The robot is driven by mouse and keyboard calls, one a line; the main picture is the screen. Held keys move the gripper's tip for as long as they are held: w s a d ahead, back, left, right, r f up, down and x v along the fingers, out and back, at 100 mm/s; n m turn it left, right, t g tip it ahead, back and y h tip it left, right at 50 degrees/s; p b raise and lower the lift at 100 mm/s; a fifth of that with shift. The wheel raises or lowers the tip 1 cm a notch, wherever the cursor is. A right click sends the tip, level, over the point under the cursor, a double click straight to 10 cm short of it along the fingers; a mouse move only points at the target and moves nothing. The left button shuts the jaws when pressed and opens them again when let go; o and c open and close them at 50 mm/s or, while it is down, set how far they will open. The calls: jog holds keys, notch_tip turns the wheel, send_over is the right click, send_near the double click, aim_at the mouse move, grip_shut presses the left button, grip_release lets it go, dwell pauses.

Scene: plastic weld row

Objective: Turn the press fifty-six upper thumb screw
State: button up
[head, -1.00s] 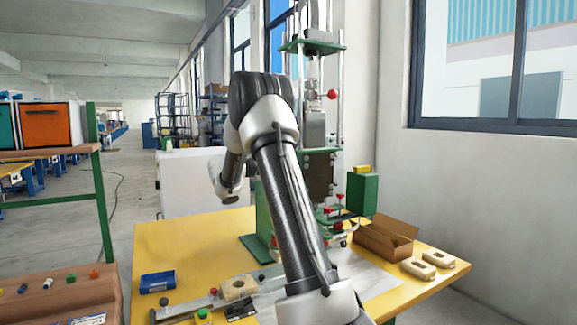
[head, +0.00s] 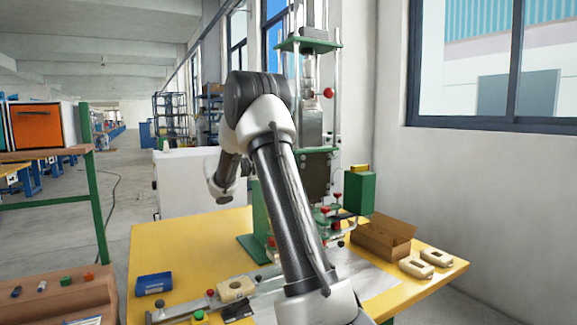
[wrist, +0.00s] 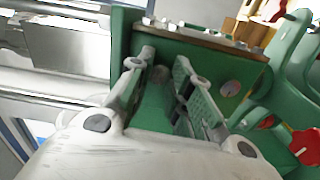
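The press (head: 310,46) stands at the back of the yellow bench, with a green frame, steel rods and a red ball knob (head: 328,93). My arm covers part of it in the head view and hides my gripper there. In the wrist view my gripper (wrist: 165,63) is open, its two fingers pointing at a green part of the press (wrist: 215,68). A small dark round thing (wrist: 160,75) shows between the fingers; I cannot tell whether it is the upper thumb screw or whether a finger touches it. A round grey disc (wrist: 231,88) sits right of the fingers.
A red knob (wrist: 305,147) is at the lower right of the wrist view. Red-topped clamps (head: 323,210) stand low on the press. A cardboard box (head: 384,237), pale parts (head: 436,257) and a blue bin (head: 154,284) lie on the yellow bench (head: 180,240).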

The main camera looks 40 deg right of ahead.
jog(key=v, duration=1.2)
jog(key=shift+s, duration=0.15)
jog(key=shift+f+n, duration=0.1)
jog(key=shift+n, duration=0.2)
jog(key=s+a+f+n+y, duration=0.4)
jog(key=s+f+y, duration=0.4)
jog(key=s+f, duration=0.45)
jog(key=s+a+r+t+y, duration=0.2)
jog(key=s+a+t+y, duration=0.2)
jog(key=s+a, duration=0.4)
jog(key=s+a+r+t+y, duration=0.1)
jog(key=s+a+t+y, duration=0.3)
jog(key=s+a, duration=0.4)
jog(key=s+y, duration=0.1)
jog(key=s, duration=0.4)
jog(key=shift+a+r+m+t, duration=0.25)
jog(key=shift+r+m+t, duration=0.1)
jog(key=shift+m+t, duration=0.05)
